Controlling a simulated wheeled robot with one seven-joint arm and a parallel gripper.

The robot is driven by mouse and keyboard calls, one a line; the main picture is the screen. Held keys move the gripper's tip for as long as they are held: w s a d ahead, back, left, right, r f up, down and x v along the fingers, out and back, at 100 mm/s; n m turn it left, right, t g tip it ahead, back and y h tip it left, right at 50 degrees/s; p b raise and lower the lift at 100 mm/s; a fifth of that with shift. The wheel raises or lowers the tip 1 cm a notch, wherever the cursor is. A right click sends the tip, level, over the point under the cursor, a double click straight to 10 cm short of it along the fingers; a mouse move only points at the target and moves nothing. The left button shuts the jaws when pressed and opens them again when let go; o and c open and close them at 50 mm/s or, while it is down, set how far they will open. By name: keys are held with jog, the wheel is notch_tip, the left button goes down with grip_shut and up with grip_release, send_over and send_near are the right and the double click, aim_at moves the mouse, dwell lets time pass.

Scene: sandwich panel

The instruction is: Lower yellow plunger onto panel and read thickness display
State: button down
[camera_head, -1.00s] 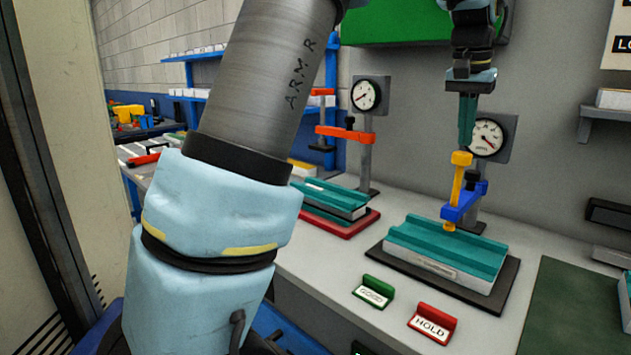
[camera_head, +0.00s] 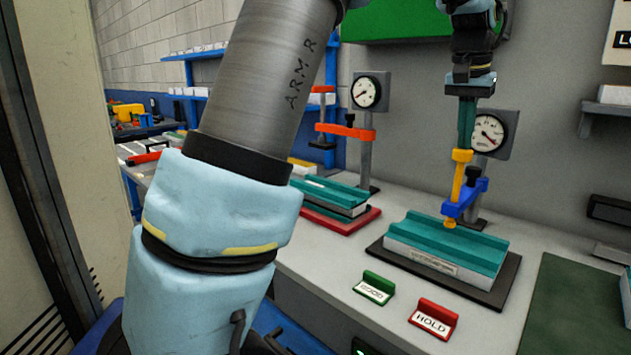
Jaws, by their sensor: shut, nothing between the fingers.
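The yellow plunger (camera_head: 459,184) stands upright through a blue bracket (camera_head: 466,201) on a grey post. Its lower tip is at or just above the top of the teal-topped panel (camera_head: 428,241); I cannot tell if they touch. The panel lies on a black base (camera_head: 480,289). My gripper (camera_head: 465,147) points straight down with its fingers shut and empty, its tips at the top of the plunger. A round dial display (camera_head: 487,132) is behind the gripper, its needle pointing to the lower right; the numbers are too small to read.
A second station stands at left, with an orange arm (camera_head: 345,131), a dial (camera_head: 366,92) and a panel on a red base (camera_head: 345,221). A green sign (camera_head: 373,287) and a red HOLD sign (camera_head: 433,318) stand in front. A dark green mat (camera_head: 580,315) lies at right.

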aim_at(463, 151)
jog(key=shift+b+x, duration=0.5)
jog(key=shift+x, duration=0.6)
jog(key=shift+s+a+f, duration=0.15)
jog(key=shift+f, duration=0.2)
jog(key=shift+f+b, duration=0.35)
jog(key=shift+b, duration=0.05)
jog(key=shift+r, duration=0.1)
jog(key=shift+w+d+p+v, duration=0.15)
jog(key=shift+p+v, duration=0.8)
jog(key=shift+p, duration=0.05)
jog(key=shift+w+d+p+v, duration=0.1)
jog(key=shift+w+p+v, duration=0.05)
jog(key=shift+p+v, duration=0.85)
jog(key=shift+w+d+p+v, duration=0.15)
jog(key=shift+p+v, duration=0.75)
jog(key=shift+p, duration=0.1)
jog(key=shift+r, duration=0.15)
